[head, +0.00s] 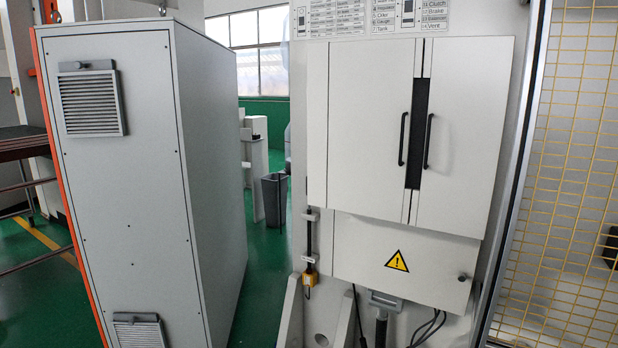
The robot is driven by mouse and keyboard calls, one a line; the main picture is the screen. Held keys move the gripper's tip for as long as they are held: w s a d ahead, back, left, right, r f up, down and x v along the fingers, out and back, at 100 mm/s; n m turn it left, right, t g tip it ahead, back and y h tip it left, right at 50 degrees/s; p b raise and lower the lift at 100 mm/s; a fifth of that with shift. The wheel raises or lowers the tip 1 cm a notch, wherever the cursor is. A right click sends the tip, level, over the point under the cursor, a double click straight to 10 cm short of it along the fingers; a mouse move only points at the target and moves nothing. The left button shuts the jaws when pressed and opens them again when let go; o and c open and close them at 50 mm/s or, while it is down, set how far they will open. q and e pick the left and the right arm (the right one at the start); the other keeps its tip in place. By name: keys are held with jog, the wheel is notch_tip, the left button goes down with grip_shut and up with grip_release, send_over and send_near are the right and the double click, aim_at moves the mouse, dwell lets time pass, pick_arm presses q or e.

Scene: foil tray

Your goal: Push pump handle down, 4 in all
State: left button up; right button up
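Neither of my grippers is in view, and nothing is seen touching the handle.
The white cabinet (365,140) has two doors with black handles and a warning sign (397,261). A yellow fitting (309,277) hangs at its left edge. Black cables (428,327) lie right of the shaft. A grey cabinet (125,190) stands left; yellow mesh (570,180) stands right.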

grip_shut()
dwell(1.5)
